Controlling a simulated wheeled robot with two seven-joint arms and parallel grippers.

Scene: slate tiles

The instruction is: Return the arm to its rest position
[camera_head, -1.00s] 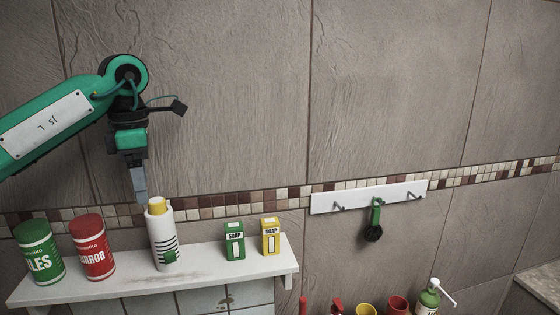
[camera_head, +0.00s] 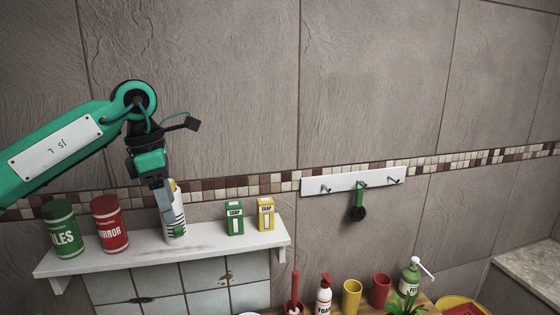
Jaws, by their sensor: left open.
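My left arm (camera_head: 60,150) reaches in from the left, and its gripper (camera_head: 167,212) points down at the shelf. The gripper is open and holds nothing that I can see. In the picture its fingers overlap the left side of a white bottle with a yellow cap (camera_head: 179,222). The bottle stands upright on the white shelf (camera_head: 130,262). I cannot tell whether the fingers touch it. My right gripper is not in view.
A green canister (camera_head: 62,228), a red canister (camera_head: 109,224), a green soap box (camera_head: 234,219) and a yellow soap box (camera_head: 265,215) share the shelf. A hook rail (camera_head: 340,181) holds a green-handled brush (camera_head: 359,212). Cups, bottles and a plant (camera_head: 405,304) stand lower right.

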